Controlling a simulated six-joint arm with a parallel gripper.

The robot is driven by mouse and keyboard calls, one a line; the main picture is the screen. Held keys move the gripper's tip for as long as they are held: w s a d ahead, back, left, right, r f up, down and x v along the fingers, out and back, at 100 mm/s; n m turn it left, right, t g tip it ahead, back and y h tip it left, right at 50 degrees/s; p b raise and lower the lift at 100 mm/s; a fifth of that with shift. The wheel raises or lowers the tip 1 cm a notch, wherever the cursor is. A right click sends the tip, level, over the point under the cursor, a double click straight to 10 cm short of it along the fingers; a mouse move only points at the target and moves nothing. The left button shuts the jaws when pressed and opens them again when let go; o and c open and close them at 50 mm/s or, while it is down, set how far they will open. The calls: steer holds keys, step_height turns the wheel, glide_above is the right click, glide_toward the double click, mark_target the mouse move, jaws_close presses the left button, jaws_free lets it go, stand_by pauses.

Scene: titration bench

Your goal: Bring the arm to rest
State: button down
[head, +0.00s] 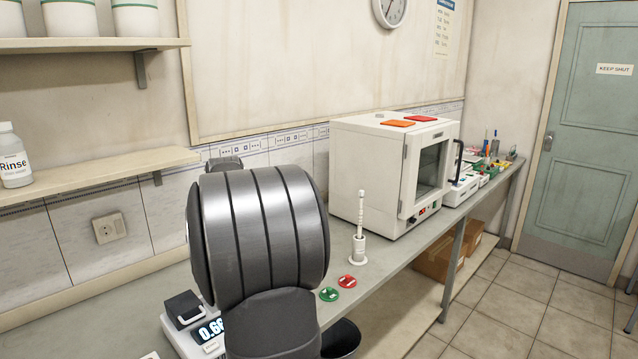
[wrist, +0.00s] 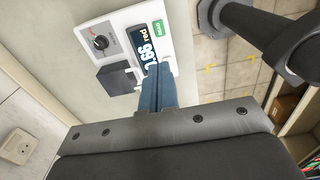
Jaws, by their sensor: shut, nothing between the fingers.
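My gripper (wrist: 158,70) shows in the wrist view, with its two blue fingers together and nothing between them. The fingertips appear over the lower edge of a white meter (wrist: 124,27), covering part of it; I cannot tell the height between them. The meter has a black knob, a dark block, a green READ button and a display reading 0.66 with the word "red". In the head view the meter (head: 176,340) sits on the bench at lower left, partly hidden by my arm. My gripper is hidden there.
A white oven (head: 372,180) stands on the bench (head: 392,262). In front are a white upright stick in a holder (head: 358,248), a red disc (head: 347,281) and a green disc (head: 329,294). A shelf (head: 95,180) with a Rinse bottle (head: 14,160) is at left.

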steer(key=c, duration=1.9)
jaws_free()
steer(key=o, duration=1.9)
steer(key=s+r+t+y, duration=0.2)
steer(key=s+r, duration=0.5)
steer(key=r, duration=0.6)
steer(key=shift+s+a, duration=0.4)
steer(key=x, duration=0.9)
steer(key=shift+w+a+f, duration=0.15)
steer(key=shift+w+f, duration=0.05)
steer(key=shift+f, duration=0.1)
steer(key=shift+r, duration=0.1)
steer(key=v, duration=0.9)
steer(key=shift+s+d+r, duration=0.2)
steer(key=shift+r, duration=0.15)
